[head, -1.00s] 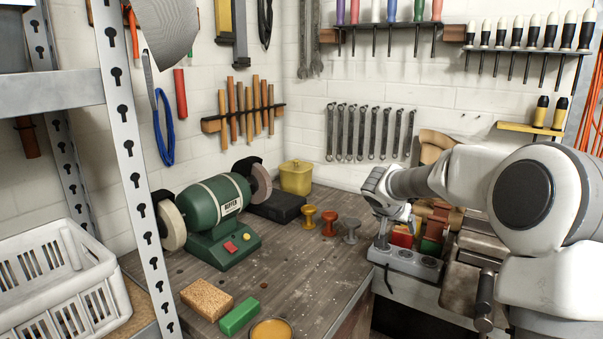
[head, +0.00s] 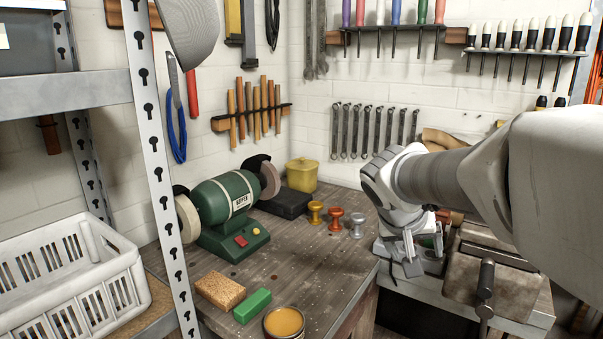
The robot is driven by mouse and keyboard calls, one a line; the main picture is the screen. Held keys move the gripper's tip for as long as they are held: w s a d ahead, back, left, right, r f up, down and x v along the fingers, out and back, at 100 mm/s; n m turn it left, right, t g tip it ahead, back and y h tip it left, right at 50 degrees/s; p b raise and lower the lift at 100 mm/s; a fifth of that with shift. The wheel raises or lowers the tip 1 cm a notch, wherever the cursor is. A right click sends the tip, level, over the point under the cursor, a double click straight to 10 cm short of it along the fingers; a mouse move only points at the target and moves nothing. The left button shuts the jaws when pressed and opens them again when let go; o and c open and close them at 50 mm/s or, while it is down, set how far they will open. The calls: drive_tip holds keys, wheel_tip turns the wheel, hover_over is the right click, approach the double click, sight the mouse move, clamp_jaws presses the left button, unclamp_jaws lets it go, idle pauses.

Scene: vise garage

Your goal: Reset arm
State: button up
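My gripper (head: 402,258) points down at the end of my arm, at the right of the head view, over the corner of the workbench (head: 310,280). My arm's wrist is above it and hides part of it. I cannot make out its fingers well enough to tell whether they are open or shut. Something red and green shows just behind the gripper, mostly hidden. A grey metal vise (head: 485,270) stands to the right of the gripper, under my forearm.
A green buffer (head: 225,207) stands at the bench's left. Gold, red and grey knobs (head: 335,219) stand left of my gripper. A sponge (head: 219,291), green block (head: 252,306) and orange tin (head: 284,322) lie nearer. A shelf post (head: 158,180) and white crate (head: 70,280) are at left.

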drive_tip(key=s+a+f+n+y, duration=0.2)
drive_tip(key=s+a+y, duration=0.1)
drive_tip(key=s, duration=0.7)
drive_tip(key=s+a+f+n+y, duration=0.15)
drive_tip(key=s+a, duration=0.25)
drive_tip(key=s, duration=0.7)
wheel_tip(320, 180, up, 14)
drive_tip(key=p, duration=1.3)
drive_tip(key=shift+w+d, duration=0.35)
drive_tip(key=shift+w, duration=0.05)
drive_tip(key=shift+f+m+y, duration=0.1)
drive_tip(key=shift+m+y, duration=0.15)
